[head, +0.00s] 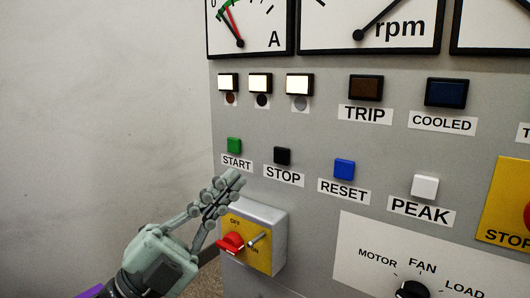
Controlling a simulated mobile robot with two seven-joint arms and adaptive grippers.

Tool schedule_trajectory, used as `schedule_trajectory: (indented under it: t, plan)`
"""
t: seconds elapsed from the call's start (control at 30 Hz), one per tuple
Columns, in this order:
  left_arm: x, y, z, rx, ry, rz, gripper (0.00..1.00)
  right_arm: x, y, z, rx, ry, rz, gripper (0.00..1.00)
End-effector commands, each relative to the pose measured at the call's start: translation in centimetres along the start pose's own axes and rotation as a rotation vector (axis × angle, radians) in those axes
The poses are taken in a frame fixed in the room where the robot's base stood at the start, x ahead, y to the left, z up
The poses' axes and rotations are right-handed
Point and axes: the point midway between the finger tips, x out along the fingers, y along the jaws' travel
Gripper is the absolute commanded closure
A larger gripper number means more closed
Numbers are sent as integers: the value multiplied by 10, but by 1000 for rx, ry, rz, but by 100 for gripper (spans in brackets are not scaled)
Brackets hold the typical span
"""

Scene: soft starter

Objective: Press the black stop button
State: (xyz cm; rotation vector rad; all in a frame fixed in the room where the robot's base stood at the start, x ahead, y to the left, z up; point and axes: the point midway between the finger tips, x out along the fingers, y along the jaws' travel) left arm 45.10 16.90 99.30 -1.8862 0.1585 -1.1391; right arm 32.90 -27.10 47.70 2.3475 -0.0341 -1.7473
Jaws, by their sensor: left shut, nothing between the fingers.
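The black stop button (282,156) is a small square button on the grey panel in the head view, above the label STOP (284,175). My left gripper (236,180) comes in from the lower left. Its fingers are shut together with nothing between them. The fingertips appear below and left of the black button, close to the START label (237,162). No contact with the button shows. My right gripper is not in view.
A green START button (234,145), blue RESET button (344,169) and white PEAK button (424,186) share the row. A yellow box with a red switch (230,243) juts out below my fingers. Gauges and lamps sit above. Free space lies left of the panel.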

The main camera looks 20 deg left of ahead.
Motion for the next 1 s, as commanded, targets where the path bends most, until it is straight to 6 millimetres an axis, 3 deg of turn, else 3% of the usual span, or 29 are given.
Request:
schedule_trajectory:
  t: [0.53, 1.0]
  plan:
    - [5, -1, -1, 6, 13, -10, 100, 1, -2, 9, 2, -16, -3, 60]
    - [49, 29, 30, 6, 13, -11, 100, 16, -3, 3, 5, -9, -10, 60]
